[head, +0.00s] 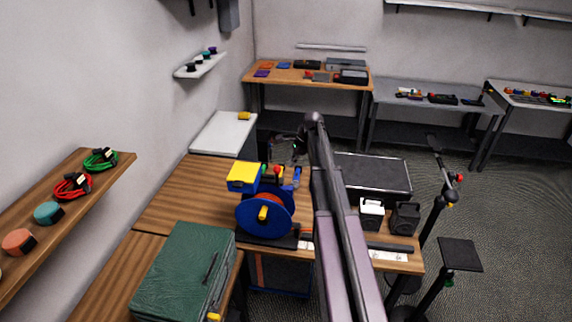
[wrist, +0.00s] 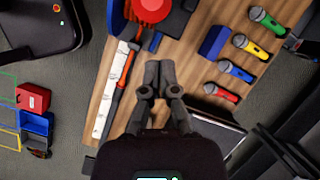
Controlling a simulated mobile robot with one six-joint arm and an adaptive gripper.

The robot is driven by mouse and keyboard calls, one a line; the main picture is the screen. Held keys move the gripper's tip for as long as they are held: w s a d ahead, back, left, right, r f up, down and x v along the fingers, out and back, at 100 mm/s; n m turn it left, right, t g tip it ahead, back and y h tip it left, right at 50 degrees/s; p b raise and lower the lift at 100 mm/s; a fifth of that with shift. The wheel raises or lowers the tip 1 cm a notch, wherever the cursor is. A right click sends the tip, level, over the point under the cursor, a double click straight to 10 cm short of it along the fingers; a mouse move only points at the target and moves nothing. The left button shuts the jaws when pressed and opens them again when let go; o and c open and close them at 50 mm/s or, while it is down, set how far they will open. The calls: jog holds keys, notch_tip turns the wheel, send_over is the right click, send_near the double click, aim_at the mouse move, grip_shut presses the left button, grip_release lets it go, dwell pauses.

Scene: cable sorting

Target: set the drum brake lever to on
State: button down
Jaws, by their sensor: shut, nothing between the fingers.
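A cable drum with blue flanges (head: 265,214) and an orange-red winding stands on the wooden bench in the head view. Its blue and red parts also show at the top of the wrist view (wrist: 150,8). A bar with a red-orange section (wrist: 125,70), which looks like the brake lever, lies beside a white strip (wrist: 107,90) in the wrist view. The strip's marking is too small to read, so I cannot tell the lever's setting. My gripper (wrist: 159,76) is shut and empty, to the right of the bar and apart from it in the picture.
Several microphones (wrist: 243,72) with coloured handles and a blue block (wrist: 214,43) lie to the gripper's right. A green case (head: 185,275), a yellow-topped box (head: 243,176), a black case (head: 372,178) and small speakers (head: 404,218) stand around the drum.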

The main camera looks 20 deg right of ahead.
jog(key=w+a+p+v, duration=0.1)
jog(key=p+v, duration=0.9)
jog(key=shift+r, duration=0.35)
jog(key=shift+f, duration=0.1)
dwell(0.6)
jog(key=s+a+f+n+g+h+b, duration=0.1)
jog(key=s+a+f+n+h+b, duration=0.3)
jog(key=s+a+f+n+b, duration=1.5)
jog(key=s+a+f+b, duration=0.5)
jog(key=s+a+f, duration=0.1)
jog(key=s+a, duration=0.1)
jog(key=shift+s+f, duration=0.3)
jog(key=shift+s, duration=0.2)
dwell(1.0)
